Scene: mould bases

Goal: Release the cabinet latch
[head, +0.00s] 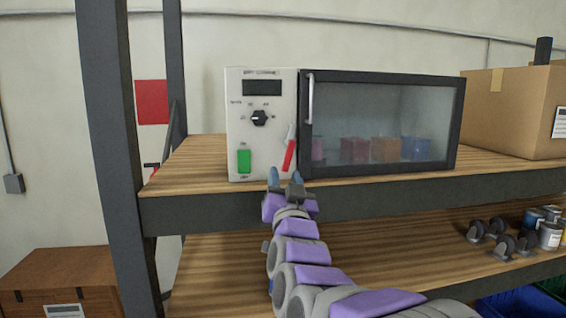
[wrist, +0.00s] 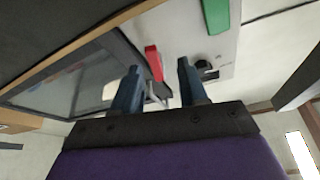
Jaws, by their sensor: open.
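The cabinet (head: 384,84) stands on the upper wooden shelf, with a dark-framed glass door that looks closed. Its white panel (head: 262,137) on the left has a dark display, a black knob (head: 259,118) and a green button (head: 243,160). The red-handled latch (head: 289,155) is at the panel's right edge, beside the door, slightly tilted. My gripper (head: 285,176) is open and empty, just below and in front of the latch. In the wrist view the red latch (wrist: 154,62) shows beyond and between my fingers (wrist: 158,85), apart from them as far as I can tell.
A vertical silver door handle (head: 310,98) is right of the panel. Coloured blocks (head: 384,150) sit behind the glass. A cardboard box (head: 512,108) stands at the right. A dark shelf post (head: 112,130) rises at the left. Casters (head: 502,243) and cans (head: 549,236) are on the lower shelf.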

